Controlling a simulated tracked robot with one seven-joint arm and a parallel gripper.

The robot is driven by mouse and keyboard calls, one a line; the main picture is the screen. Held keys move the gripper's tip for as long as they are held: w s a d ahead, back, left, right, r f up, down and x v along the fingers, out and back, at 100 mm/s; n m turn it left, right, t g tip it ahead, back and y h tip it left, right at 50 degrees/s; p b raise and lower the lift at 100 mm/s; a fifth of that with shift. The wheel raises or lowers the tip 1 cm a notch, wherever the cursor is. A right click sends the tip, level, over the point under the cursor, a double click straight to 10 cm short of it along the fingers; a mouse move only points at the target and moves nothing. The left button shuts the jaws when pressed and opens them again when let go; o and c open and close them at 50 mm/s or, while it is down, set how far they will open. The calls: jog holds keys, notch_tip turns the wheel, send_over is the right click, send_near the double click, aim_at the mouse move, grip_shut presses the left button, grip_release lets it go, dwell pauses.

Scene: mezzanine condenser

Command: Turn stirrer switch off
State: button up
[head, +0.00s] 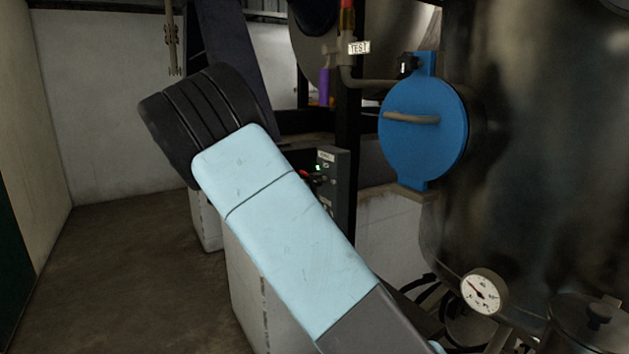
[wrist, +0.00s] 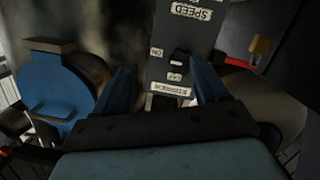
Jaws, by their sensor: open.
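The stirrer switch (wrist: 177,62) is a small dark switch on a grey control panel (wrist: 205,45) in the wrist view. Labels reading SPEED, ON and OFF appear turned around on the panel, with a further inverted label below the switch. The switch's exact position is too dark to tell. My gripper (wrist: 160,68) is open, its two blue fingers apart on either side of the switch and pointing at the panel. I cannot tell whether they touch it. In the head view a grey control box (head: 340,189) with a green light stands beside my arm; my gripper is hidden there.
A blue round hatch (head: 420,145) with a handle is on the large dark tank (head: 540,150) at right; the hatch also shows in the wrist view (wrist: 50,90). A pressure gauge (head: 484,291) sits low on the tank. Open floor (head: 130,270) lies at left.

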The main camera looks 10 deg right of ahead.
jog(key=t+h, duration=0.2)
send_near(313, 179)
jog(key=x, duration=1)
jog(key=shift+d, duration=0.3)
jog(key=c, duration=1)
jog(key=shift+r, duration=0.1)
